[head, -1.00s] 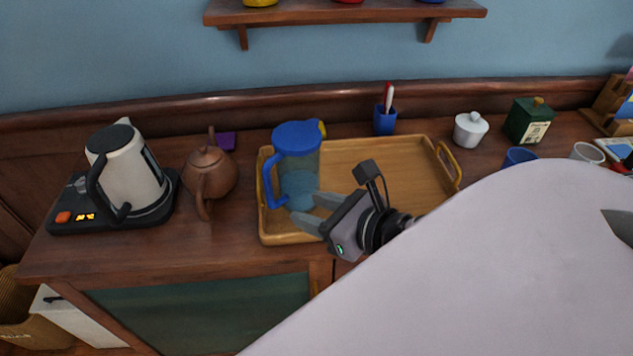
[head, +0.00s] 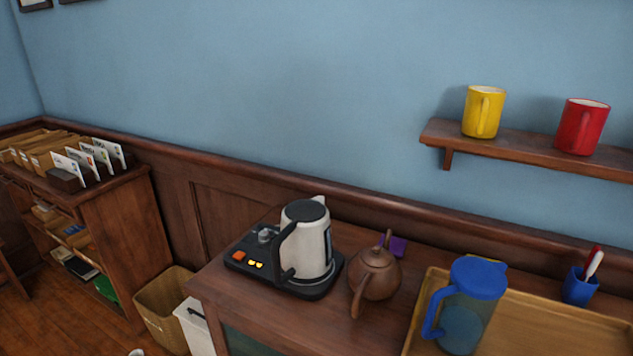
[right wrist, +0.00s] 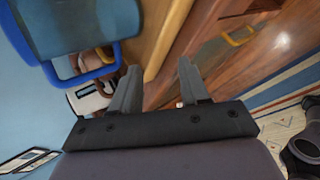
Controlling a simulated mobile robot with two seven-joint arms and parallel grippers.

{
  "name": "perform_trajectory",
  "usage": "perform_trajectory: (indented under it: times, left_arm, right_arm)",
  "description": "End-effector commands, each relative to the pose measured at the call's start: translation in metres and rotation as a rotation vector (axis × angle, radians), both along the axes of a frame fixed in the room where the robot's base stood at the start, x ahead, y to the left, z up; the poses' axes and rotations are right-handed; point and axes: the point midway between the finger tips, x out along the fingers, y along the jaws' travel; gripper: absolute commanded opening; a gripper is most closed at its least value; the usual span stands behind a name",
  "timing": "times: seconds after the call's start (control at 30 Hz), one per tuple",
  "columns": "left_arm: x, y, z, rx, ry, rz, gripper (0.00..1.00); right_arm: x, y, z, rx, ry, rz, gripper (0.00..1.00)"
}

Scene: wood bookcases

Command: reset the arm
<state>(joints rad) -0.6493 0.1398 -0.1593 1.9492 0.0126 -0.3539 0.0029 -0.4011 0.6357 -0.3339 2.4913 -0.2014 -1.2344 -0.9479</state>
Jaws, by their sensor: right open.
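My right gripper (right wrist: 160,92) is open and empty in the right wrist view, its two grey fingers apart. The blue-handled pitcher (right wrist: 75,30) is at the upper left there, beside and beyond the fingers, and I see a gap between them. In the head view the pitcher (head: 466,305), with a blue lid and handle, stands upright on the wooden tray (head: 530,325) at the lower right. Neither gripper is visible in the head view. My left gripper is out of view.
A white and black kettle (head: 307,240) on its base and a brown teapot (head: 375,275) stand left of the tray. A blue cup (head: 578,288) holds pens. Yellow (head: 483,112) and red (head: 581,127) mugs sit on the wall shelf. A bookcase (head: 115,220) and woven bin (head: 165,305) are at left.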

Motion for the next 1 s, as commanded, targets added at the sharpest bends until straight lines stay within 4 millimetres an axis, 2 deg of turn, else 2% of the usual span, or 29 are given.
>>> perform_trajectory:
  times: [0.03, 0.2, 0.53, 0.57, 0.7, 1.0]
  left_arm:
    - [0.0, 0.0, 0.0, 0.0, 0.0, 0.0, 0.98]
    - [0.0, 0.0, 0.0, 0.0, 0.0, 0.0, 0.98]
    - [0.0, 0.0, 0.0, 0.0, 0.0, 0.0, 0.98]
    - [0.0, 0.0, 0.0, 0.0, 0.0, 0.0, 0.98]
    - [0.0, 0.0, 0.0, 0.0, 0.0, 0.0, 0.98]
    - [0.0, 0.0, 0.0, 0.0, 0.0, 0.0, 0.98]
  right_arm:
    - [-0.009, 0.001, -0.009, 0.125, 0.045, -0.129, 0.45]
    - [-0.04, 0.006, -0.036, 0.487, 0.183, -0.562, 0.45]
    - [-0.097, 0.026, -0.068, 0.917, 0.388, -1.269, 0.45]
    - [-0.097, 0.027, -0.072, 0.935, 0.388, -1.29, 0.45]
    - [-0.077, 0.031, -0.089, 0.991, 0.327, -1.213, 0.45]
    - [-0.045, 0.044, -0.13, 1.16, 0.188, -1.058, 0.45]
